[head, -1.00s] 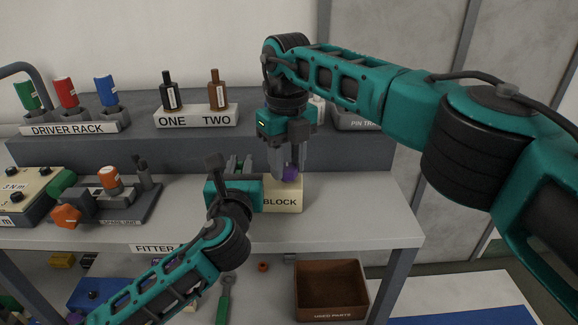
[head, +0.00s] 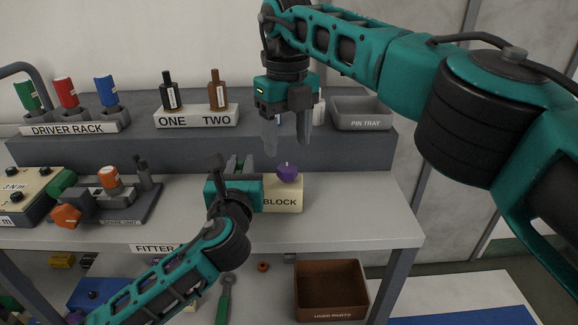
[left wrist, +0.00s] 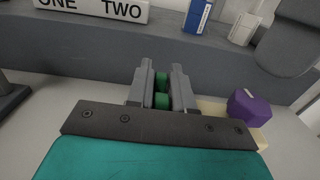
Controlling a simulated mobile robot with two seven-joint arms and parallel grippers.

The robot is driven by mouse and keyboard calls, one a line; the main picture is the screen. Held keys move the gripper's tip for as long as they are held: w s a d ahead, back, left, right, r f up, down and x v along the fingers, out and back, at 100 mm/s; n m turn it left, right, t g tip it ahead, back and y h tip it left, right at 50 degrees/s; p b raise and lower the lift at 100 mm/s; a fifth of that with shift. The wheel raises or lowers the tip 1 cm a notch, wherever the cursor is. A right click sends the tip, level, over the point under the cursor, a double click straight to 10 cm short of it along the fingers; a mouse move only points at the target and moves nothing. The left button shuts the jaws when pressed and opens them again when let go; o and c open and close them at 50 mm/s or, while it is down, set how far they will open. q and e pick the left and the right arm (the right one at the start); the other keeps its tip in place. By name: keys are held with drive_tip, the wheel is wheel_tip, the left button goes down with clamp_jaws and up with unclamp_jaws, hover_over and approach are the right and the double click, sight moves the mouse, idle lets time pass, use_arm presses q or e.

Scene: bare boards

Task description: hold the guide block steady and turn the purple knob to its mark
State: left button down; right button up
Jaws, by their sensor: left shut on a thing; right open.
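The cream guide block (head: 284,198) sits on the bench shelf, its label partly hidden so that only "BLOCK" reads. The purple knob (head: 289,173) stands on top of it and shows at the right in the left wrist view (left wrist: 249,107). My left gripper (head: 238,167) is low at the block's left side, its fingers shut on a green part (left wrist: 161,101) that seems to belong to the block. The joint between them is hidden. My right gripper (head: 287,146) is open and empty, pointing down above the knob and apart from it. I cannot make out the knob's mark.
Behind stand the driver rack (head: 75,129), the bottle stand (head: 197,118) and the pin tray (head: 362,115). The spare unit (head: 108,200) is to the left. A brown used-parts box (head: 331,314) is below. The shelf right of the block is clear.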

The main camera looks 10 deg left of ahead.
drive_tip(key=shift+r, duration=0.3)
drive_tip(key=shift+f, duration=0.1)
